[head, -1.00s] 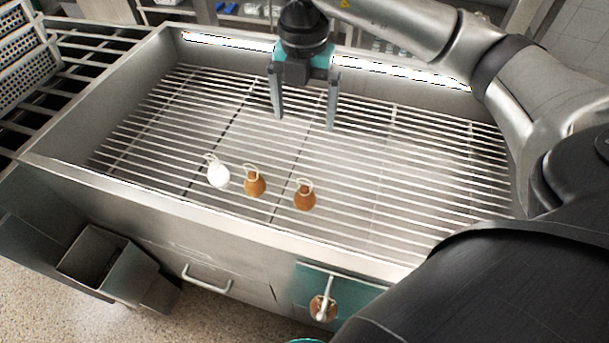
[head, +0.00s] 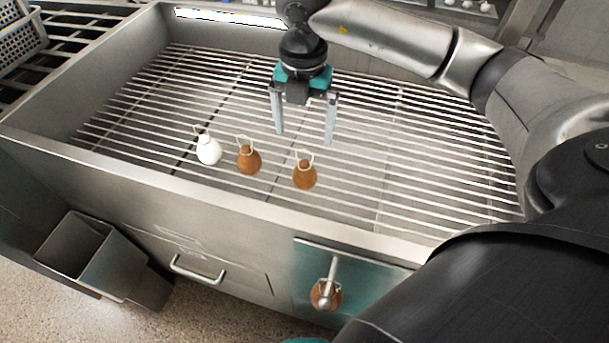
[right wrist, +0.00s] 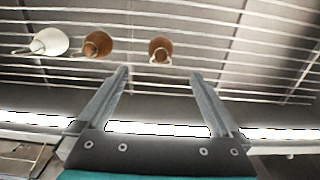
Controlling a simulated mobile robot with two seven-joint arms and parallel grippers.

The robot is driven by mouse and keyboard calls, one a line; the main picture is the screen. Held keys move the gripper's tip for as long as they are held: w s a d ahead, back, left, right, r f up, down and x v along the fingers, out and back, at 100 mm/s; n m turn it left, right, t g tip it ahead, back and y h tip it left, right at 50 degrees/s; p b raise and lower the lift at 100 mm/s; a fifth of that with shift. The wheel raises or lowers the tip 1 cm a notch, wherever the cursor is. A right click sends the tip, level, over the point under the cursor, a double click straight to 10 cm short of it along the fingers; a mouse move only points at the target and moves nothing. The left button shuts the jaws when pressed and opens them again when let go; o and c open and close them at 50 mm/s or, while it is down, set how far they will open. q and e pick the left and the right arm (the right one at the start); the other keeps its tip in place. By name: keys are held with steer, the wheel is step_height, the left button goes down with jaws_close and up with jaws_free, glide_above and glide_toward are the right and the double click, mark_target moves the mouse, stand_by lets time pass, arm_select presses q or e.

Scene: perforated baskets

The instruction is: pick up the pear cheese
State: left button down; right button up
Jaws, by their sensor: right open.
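Three pear-shaped cheeses with string loops sit on the rack bars: a white one (head: 208,151), a brown one (head: 249,160) and another brown one (head: 305,175) at the right. In the right wrist view the white one (right wrist: 50,41), the middle brown one (right wrist: 98,43) and the right brown one (right wrist: 160,46) line up near the top. A further brown pear-shaped cheese (head: 327,296) hangs at a metal peg on the front panel. My right gripper (head: 304,138) is open and empty, above the rack and behind the right two cheeses. My left gripper is not in view.
The rack (head: 420,160) lies inside a deep steel basin with raised walls (head: 150,185). The rack is clear around the cheeses. A drawer handle (head: 198,272) and an open metal bin (head: 75,245) are at the front. A perforated basket (head: 18,42) stands at the far left.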

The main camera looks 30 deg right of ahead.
mark_target(305, 162)
step_height(305, 162, down, 5)
steer(key=shift+f+b, duration=0.1)
steer(key=shift+b, duration=0.45)
steer(key=shift+f, duration=0.6)
step_height(305, 162, down, 4)
steer(key=shift+s+r+b, duration=0.1)
steer(key=shift+r+b, duration=0.1)
steer(key=shift+b, duration=0.65)
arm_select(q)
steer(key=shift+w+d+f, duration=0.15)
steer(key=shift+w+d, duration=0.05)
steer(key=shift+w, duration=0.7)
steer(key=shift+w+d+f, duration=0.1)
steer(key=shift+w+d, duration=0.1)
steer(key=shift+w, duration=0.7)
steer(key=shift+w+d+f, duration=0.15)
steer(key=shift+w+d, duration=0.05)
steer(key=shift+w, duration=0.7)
arm_select(e)
steer(key=shift+f, duration=0.5)
steer(key=shift+c, duration=0.3)
steer(key=c, duration=1.5)
